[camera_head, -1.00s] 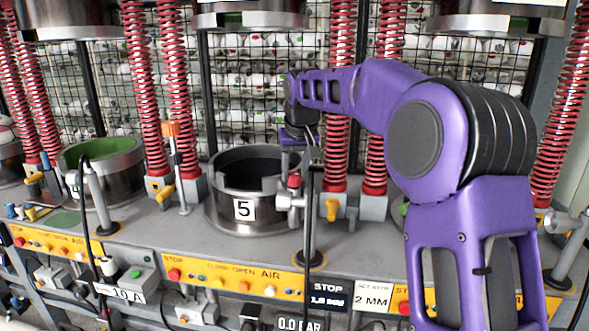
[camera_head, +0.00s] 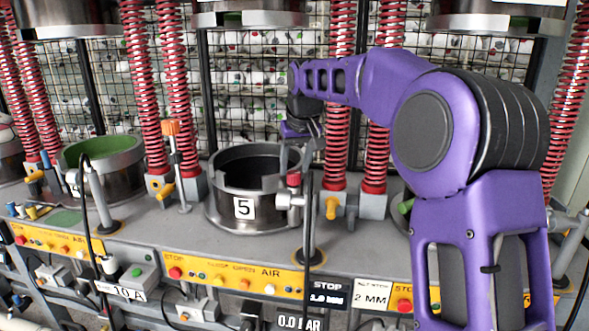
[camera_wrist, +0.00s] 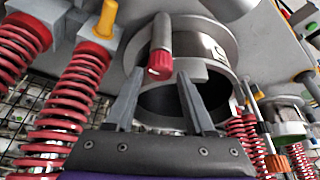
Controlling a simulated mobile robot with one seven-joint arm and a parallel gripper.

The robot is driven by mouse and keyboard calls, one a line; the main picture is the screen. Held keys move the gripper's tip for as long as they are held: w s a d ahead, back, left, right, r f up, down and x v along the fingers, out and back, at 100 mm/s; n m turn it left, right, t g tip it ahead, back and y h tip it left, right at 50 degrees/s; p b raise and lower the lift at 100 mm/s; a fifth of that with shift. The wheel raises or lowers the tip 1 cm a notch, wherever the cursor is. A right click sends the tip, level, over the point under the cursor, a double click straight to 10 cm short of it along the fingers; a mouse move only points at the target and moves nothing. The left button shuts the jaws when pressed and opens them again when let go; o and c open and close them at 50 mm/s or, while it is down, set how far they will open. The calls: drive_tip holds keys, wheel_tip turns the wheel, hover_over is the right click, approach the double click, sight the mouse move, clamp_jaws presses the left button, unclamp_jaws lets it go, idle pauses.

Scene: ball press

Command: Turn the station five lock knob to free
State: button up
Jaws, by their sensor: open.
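The station five pot (camera_head: 245,223) is an open metal cylinder with a "5" plate and a dark inside. A red knob (camera_head: 294,179) sits on a grey metal fitting (camera_head: 292,201) at the pot's right front side; I take it for the lock knob. My gripper (camera_head: 298,152) is above and behind the knob, at the pot's right rim. In the wrist view the red knob (camera_wrist: 159,66) shows between the tips of my open, empty gripper (camera_wrist: 160,75), with no clear contact. The knob's lock marking cannot be read.
Red coil springs (camera_head: 338,110) stand close behind and right of my gripper. A thin dark upright (camera_head: 309,210) rises just right of the knob. A yellow valve handle (camera_head: 331,208) is further right. The yellow button panel (camera_head: 240,276) runs along the front.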

drive_tip(key=p+v, duration=0.2)
drive_tip(key=v, duration=1.3)
drive_tip(key=shift+s+r, duration=0.2)
drive_tip(key=shift+r, duration=0.05)
